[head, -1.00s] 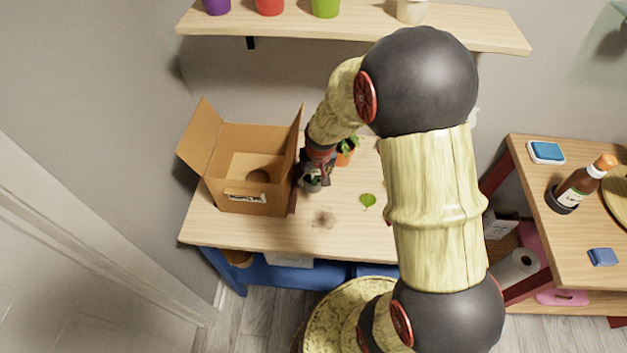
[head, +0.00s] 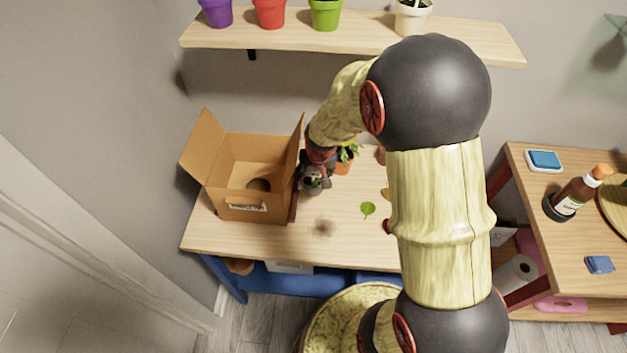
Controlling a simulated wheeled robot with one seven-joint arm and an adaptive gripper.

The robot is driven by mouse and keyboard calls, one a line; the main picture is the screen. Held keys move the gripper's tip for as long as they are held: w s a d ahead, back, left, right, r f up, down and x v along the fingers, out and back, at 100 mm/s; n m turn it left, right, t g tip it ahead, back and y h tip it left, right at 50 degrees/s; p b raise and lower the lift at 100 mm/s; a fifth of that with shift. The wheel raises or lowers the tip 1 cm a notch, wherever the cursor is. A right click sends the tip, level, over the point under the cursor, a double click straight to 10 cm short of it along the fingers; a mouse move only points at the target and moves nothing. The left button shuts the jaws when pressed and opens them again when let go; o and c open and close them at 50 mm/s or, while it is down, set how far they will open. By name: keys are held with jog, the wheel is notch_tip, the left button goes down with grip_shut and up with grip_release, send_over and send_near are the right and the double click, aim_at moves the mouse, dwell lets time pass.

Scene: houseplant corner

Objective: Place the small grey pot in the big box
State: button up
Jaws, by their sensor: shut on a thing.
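The big box (head: 255,205) is an open brown cardboard carton with raised flaps on the left of the table. A round dark shape, perhaps a hole or shadow, shows inside it. My gripper (head: 317,184) is just right of the box, beside its right flap, and points down. It is shut on the small grey pot (head: 312,186), which shows only in part between the fingers. I cannot tell whether the pot is clear of the table top.
An orange pot with a plant (head: 344,162) stands close behind my gripper. A green leaf (head: 368,209) and a soil smudge (head: 323,228) lie on the wooden table (head: 290,240). A shelf (head: 290,38) with several pots hangs above. A side table (head: 560,235) stands at the right.

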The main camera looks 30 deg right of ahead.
jog(key=s+d+r+p, duration=0.3)
jog(key=s+r, duration=0.6)
jog(key=s, duration=0.4)
jog(key=shift+s+r+p, duration=0.3)
jog(key=shift+r+p, duration=0.05)
jog(key=shift+r, duration=0.05)
